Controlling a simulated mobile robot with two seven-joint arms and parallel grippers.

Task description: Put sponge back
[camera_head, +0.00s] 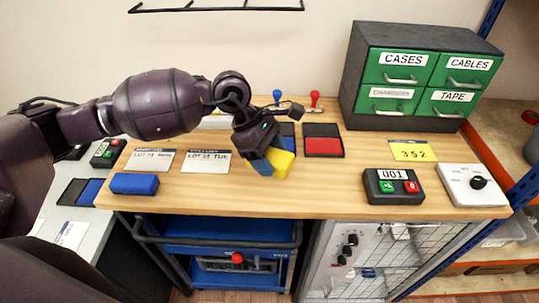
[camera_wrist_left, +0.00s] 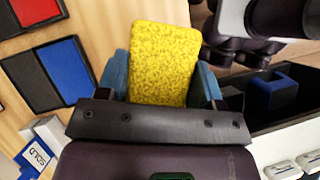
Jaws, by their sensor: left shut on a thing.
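The yellow sponge (camera_head: 282,163) is between the blue fingers of my left gripper (camera_head: 263,163), over the middle of the wooden table (camera_head: 230,196) near its front. The left wrist view shows the sponge (camera_wrist_left: 165,62) gripped between both fingertips of the left gripper (camera_wrist_left: 163,80), with its broad speckled face visible. My left gripper is shut on it. Whether the sponge touches the table cannot be told. My right gripper is not in view.
A red ink pad (camera_head: 323,146) lies right of the sponge, with stamps behind. A blue block (camera_head: 134,184) lies at the front left beside paper cards. A counter box (camera_head: 393,186) and green-drawer cabinet (camera_head: 410,85) stand on the right. Bare wood lies at the front middle.

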